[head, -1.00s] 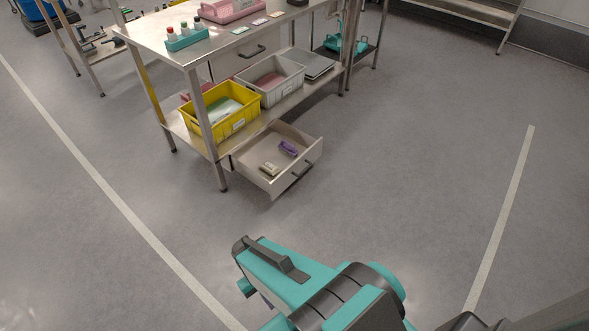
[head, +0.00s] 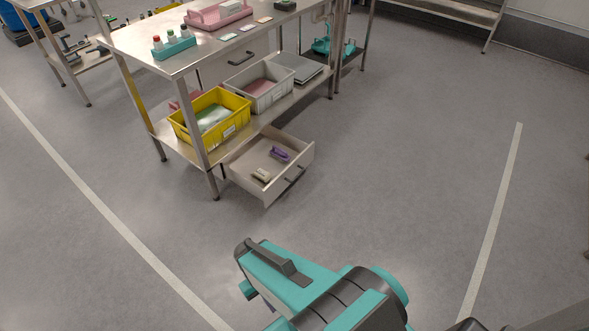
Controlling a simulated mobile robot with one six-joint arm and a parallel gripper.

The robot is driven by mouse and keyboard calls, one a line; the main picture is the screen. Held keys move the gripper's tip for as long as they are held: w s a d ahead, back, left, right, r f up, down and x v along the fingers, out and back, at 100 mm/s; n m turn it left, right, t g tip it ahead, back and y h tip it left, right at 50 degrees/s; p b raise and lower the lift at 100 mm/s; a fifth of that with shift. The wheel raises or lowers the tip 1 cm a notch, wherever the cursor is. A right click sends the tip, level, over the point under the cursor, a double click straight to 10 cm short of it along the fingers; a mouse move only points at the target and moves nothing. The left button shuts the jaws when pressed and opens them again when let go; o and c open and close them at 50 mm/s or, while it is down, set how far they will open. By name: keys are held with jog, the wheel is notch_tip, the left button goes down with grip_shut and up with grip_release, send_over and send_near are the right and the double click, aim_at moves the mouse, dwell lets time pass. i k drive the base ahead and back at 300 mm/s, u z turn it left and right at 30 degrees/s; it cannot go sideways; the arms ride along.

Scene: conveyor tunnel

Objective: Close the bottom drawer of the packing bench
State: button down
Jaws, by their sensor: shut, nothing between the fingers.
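The packing bench (head: 150,60) is a steel table with a lower shelf, at the upper left of the head view. Its bottom drawer (head: 275,193) is pulled out to the front right, below the shelf. The drawer is pale, with a dark bar handle (head: 294,180) on its front. A purple item (head: 279,153) and a small beige item (head: 261,175) lie inside it. My teal and dark arm shows at the bottom, apart from the drawer, with bare floor between. I cannot make out my gripper's fingers; the arm hides that end.
A yellow crate (head: 228,134) and a grey bin (head: 265,98) stand on the lower shelf, above the open drawer. An upper drawer (head: 228,70) under the bench top looks shut. The floor (head: 400,160) to the right and in front is clear, with pale painted lines.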

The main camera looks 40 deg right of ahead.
aim_at(238, 167)
jog(key=i, duration=0.85)
jog(key=u, duration=0.05)
